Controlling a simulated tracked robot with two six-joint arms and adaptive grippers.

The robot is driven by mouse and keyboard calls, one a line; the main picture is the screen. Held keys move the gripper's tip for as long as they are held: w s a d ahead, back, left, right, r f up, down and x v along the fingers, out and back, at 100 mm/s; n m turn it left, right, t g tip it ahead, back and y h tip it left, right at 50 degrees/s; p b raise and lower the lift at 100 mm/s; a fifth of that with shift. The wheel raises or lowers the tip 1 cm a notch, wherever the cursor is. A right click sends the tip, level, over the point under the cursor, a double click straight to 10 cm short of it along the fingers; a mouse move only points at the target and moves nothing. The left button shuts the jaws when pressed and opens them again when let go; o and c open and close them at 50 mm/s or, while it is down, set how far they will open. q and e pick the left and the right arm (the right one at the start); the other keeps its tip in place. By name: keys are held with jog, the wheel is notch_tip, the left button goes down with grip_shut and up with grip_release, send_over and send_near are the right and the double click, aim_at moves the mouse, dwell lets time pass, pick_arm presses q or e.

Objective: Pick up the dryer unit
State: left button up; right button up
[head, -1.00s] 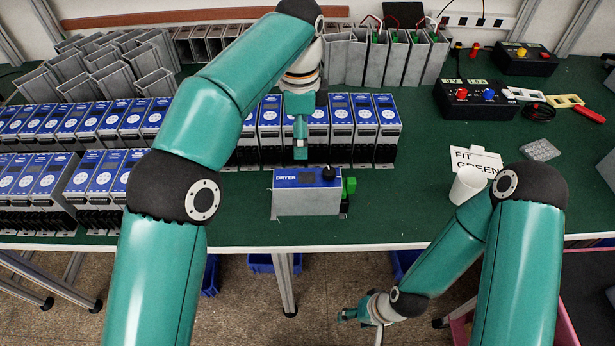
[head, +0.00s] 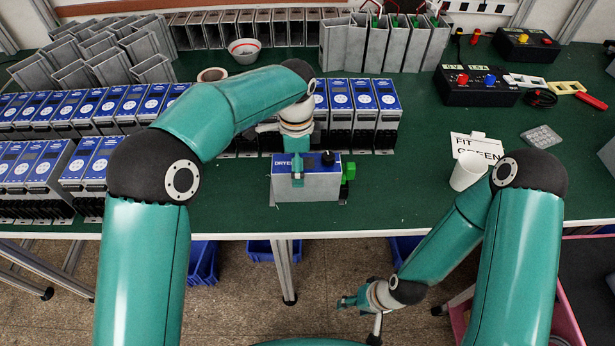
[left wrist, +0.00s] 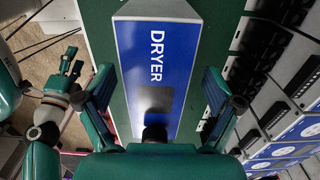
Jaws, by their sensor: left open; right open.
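The dryer unit (head: 306,187) is a grey box with a blue top lettered DRYER, a black knob and a green connector on its right side. It stands on the green table near the front edge. My left gripper (head: 297,172) is just above and at the unit's top, partly covering the label. In the left wrist view the dryer unit (left wrist: 157,70) lies between the two open fingers of my left gripper (left wrist: 155,95), one finger on each side; I cannot tell whether they touch it. My right gripper (head: 352,303) is open and empty, low in front of the table.
Rows of blue-topped units (head: 362,115) stand behind the dryer unit. Empty grey casings (head: 150,68) and a white bowl (head: 244,50) are farther back. The table between dryer and cup is clear.

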pick_arm(q)
jog(key=shift+s+a+f, duration=0.1)
jog(key=shift+f, duration=0.5)
jog(key=shift+s+a+f, duration=0.1)
jog(key=shift+f, duration=0.5)
jog(key=shift+w+d+f, duration=0.1)
jog(key=shift+f, duration=0.35)
jog(key=c, duration=1.7)
jog(key=shift+r, duration=0.2)
